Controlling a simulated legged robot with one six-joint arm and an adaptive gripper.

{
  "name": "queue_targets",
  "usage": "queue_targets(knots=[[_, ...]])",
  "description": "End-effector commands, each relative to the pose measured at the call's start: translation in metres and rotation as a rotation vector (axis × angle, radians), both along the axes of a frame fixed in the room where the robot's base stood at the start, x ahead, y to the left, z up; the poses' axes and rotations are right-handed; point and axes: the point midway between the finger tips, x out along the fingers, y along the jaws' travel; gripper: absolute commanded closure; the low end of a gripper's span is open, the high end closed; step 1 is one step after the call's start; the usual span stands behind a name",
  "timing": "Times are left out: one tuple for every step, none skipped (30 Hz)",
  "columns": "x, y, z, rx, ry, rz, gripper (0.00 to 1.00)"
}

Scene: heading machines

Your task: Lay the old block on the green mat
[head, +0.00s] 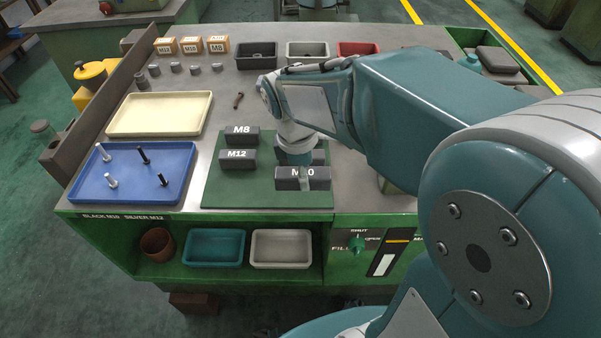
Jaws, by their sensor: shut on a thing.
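The green mat (225,190) lies at the front middle of the bench. A dark block labelled M8 (242,136) and a dark block labelled M12 (238,158) sit on its left half. My gripper (304,174) points down over the right half, shut on a dark block (288,181) near the front edge. A finger covers part of that block's label, which looks like M10. Another dark block (318,155) is mostly hidden behind my gripper. I cannot tell whether the held block touches the mat, nor which block is the old one.
A blue tray (128,195) with several bolts and an empty cream tray (160,114) stand left of the mat. A loose bolt (238,100) lies behind it. Black (256,57), white (307,55) and red (357,49) bins line the back. The mat's front left is clear.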

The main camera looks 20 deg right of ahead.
Motion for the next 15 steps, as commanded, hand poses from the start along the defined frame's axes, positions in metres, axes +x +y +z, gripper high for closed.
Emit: queue_targets(knots=[[0.007,-0.002,-0.009,-0.001,0.003,-0.001,1.0],[0.011,-0.003,-0.013,0.0,0.002,-0.001,1.0],[0.015,-0.005,-0.019,0.001,0.002,0.0,1.0],[0.018,-0.006,-0.022,0.001,0.001,0.0,1.0],[0.021,-0.007,-0.025,0.001,0.001,0.0,1.0],[0.024,-0.008,-0.028,0.001,0.0,0.0,1.0],[0.025,-0.009,-0.03,0.002,-0.002,-0.001,1.0],[0.026,-0.009,-0.032,0.002,-0.003,-0.001,1.0],[0.028,-0.011,-0.034,0.003,-0.002,-0.001,1.0],[0.029,-0.012,-0.036,0.003,-0.001,-0.001,1.0],[0.031,-0.013,-0.039,0.003,0.0,-0.002,1.0],[0.033,-0.013,-0.044,0.003,0.0,-0.001,1.0],[0.032,-0.013,-0.049,0.004,0.002,0.0,1.0],[0.032,-0.013,-0.054,0.003,0.001,0.0,1.0],[0.032,-0.012,-0.059,0.003,0.001,0.0,1.0]])
